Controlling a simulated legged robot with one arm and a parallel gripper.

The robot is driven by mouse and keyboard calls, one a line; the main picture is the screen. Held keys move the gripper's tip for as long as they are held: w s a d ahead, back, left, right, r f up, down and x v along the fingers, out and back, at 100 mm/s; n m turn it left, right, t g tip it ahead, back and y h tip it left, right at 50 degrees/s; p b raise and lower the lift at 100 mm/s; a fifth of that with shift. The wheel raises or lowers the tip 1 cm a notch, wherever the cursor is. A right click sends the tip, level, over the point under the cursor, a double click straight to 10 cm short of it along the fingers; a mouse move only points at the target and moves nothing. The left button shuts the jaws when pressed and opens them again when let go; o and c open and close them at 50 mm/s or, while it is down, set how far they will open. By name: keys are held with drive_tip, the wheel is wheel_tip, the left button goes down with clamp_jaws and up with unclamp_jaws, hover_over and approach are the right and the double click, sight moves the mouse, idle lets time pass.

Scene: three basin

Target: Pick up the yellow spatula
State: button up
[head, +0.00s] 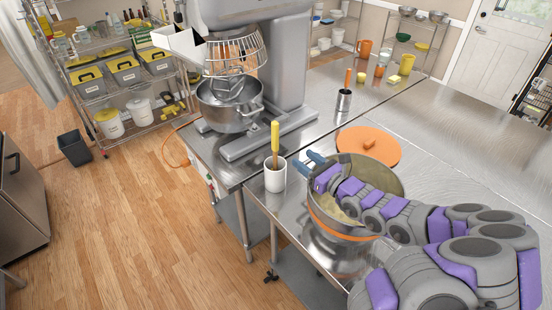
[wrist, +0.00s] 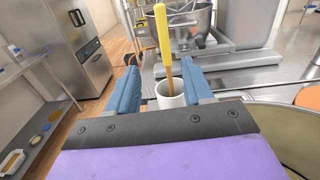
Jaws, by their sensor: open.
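The yellow spatula (head: 275,140) stands nearly upright in a white cup (head: 275,178) near the left edge of the steel table. Its yellow handle points up; its lower end is hidden in the cup. My gripper (head: 314,164) is open above the pot, to the right of the cup. In the wrist view, the blue fingers of my gripper (wrist: 158,82) are spread apart, and the spatula (wrist: 163,45) and cup (wrist: 171,97) show between them, farther ahead. I see no contact between the fingers and the spatula.
A large pot (head: 338,222) is under my arm, with an orange lid (head: 383,150) behind it. A big mixer (head: 285,70) with a steel bowl (head: 225,112) stands behind the cup. A metal holder (head: 343,101) has an orange-handled tool. The right tabletop is clear.

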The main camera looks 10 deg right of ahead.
sight(278, 139)
drive_tip(key=x, duration=0.8)
drive_tip(key=b+x, duration=0.1)
drive_tip(key=x, duration=0.3)
drive_tip(key=shift+w+d+f, duration=0.15)
drive_tip(key=shift+d+f, duration=0.15)
drive_tip(key=shift+f, duration=0.05)
drive_tip(key=shift+h, duration=0.3)
drive_tip(key=x, duration=0.5)
drive_tip(key=shift+d+b, duration=0.1)
drive_tip(key=shift+b, duration=0.3)
drive_tip(key=shift+w+a+r+m, duration=0.1)
drive_tip(key=shift+w+a+m, duration=0.1)
drive_tip(key=shift+m, duration=0.1)
drive_tip(key=shift+c, duration=0.3)
clamp_jaws()
